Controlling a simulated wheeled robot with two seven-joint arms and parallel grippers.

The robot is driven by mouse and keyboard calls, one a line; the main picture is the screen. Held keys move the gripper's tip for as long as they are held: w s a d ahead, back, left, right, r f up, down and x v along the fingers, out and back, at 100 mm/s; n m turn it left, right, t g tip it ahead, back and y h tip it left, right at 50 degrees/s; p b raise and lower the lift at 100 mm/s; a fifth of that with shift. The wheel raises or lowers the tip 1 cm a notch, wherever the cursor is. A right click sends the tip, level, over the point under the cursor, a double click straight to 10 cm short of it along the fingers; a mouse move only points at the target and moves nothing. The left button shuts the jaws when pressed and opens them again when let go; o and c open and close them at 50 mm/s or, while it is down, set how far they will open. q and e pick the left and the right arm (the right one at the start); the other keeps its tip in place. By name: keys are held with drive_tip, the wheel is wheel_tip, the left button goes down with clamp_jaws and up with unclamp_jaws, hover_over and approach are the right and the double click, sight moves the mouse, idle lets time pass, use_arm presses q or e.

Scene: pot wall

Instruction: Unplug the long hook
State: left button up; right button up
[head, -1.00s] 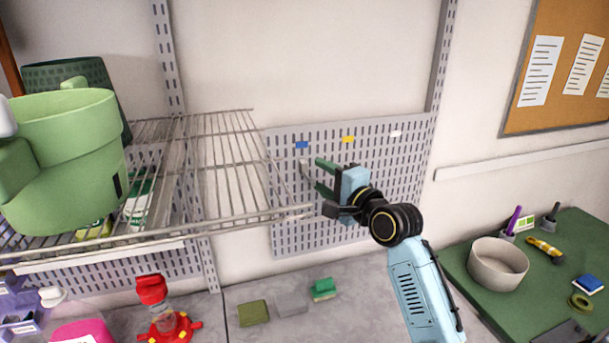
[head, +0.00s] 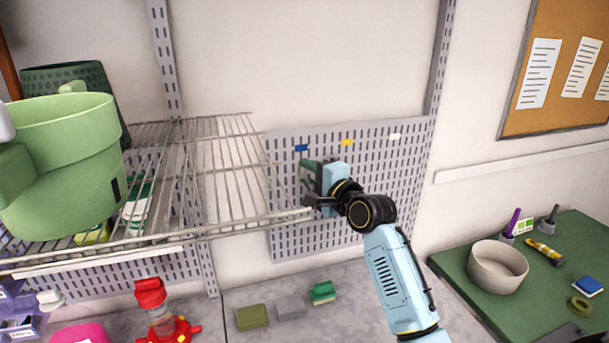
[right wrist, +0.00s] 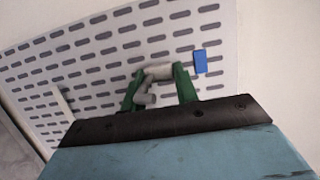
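The pale grey hook (right wrist: 157,74) sits on the perforated wall panel by the blue tag (right wrist: 201,61), between the two green fingers of my right gripper (right wrist: 158,80). The fingers stand apart on either side of it; firm contact with both cannot be made out. In the head view my right gripper (head: 308,180) is close against the panel (head: 385,185), below the blue tag (head: 301,148), and hides most of the hook. My left gripper is not in view.
A wire shelf (head: 225,180) with a large green pot (head: 65,165) lies to the left, its front corner close to my right gripper. Yellow and white tags mark the panel. Sponges lie below; a green table (head: 470,300) with a bowl (head: 497,267) stands at right.

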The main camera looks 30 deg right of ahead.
sight(303, 172)
drive_tip(key=shift+r, duration=0.25)
clamp_jaws()
drive_tip(key=shift+s+p, duration=0.15)
drive_tip(key=shift+p, duration=0.2)
drive_tip(key=shift+s+a+r+p, duration=0.15)
drive_tip(key=shift+s+p, duration=0.1)
drive_tip(key=shift+s, duration=0.25)
drive_tip(key=shift+s+a+f+p, duration=0.1)
drive_tip(key=shift+s+p, duration=0.15)
drive_tip(key=shift+s, duration=0.25)
drive_tip(key=shift+s+a+p, duration=0.1)
drive_tip(key=shift+s+p, duration=0.2)
drive_tip(key=shift+p, duration=0.05)
drive_tip(key=shift+s+a, duration=0.1)
drive_tip(key=shift+s, duration=0.2)
drive_tip(key=shift+s+a+p, duration=0.2)
drive_tip(key=shift+s+p, duration=0.25)
drive_tip(key=shift+s, duration=0.3)
drive_tip(key=shift+s+a+p, duration=0.15)
drive_tip(key=shift+s+p, duration=0.25)
drive_tip(key=shift+s, duration=0.3)
